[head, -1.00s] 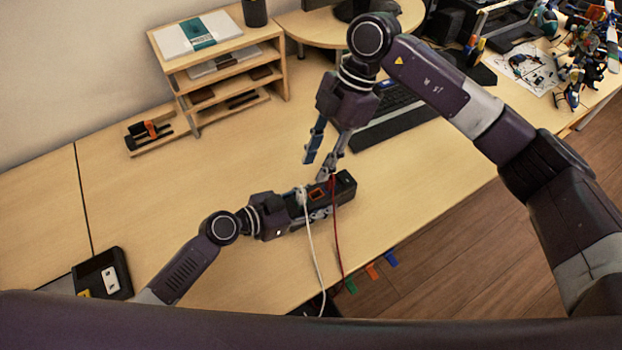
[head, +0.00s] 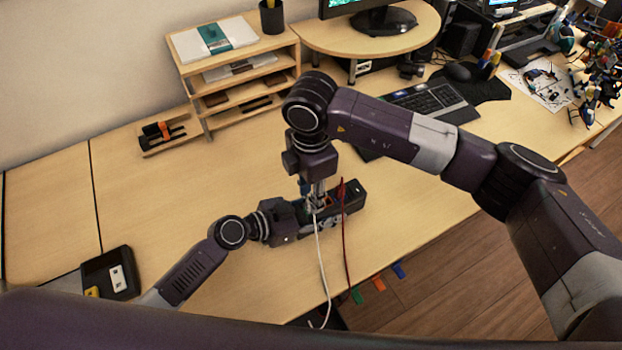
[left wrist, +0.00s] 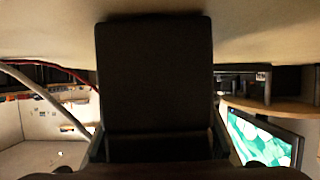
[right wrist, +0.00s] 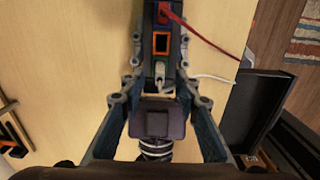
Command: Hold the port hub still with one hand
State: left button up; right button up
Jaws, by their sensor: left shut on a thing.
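The port hub (head: 352,194) is a long dark box on the table. It fills the middle of the left wrist view (left wrist: 155,75). My left gripper (head: 296,216) is shut on its near-left end. A white plug (right wrist: 160,77) sits at a port nearer my left gripper; I cannot tell how deep. My right gripper (right wrist: 158,98) is open above that end, its fingers on either side.
The white cable (head: 323,265) and red cable (head: 345,245) hang over the table's front edge, near coloured tabs (head: 378,284). A wooden shelf (head: 240,82) and keyboard (head: 430,105) stand behind. A black tray (head: 108,274) lies at left. The table between is clear.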

jog(key=shift+f, duration=1.1)
jog(key=c, duration=0.8)
grip_shut()
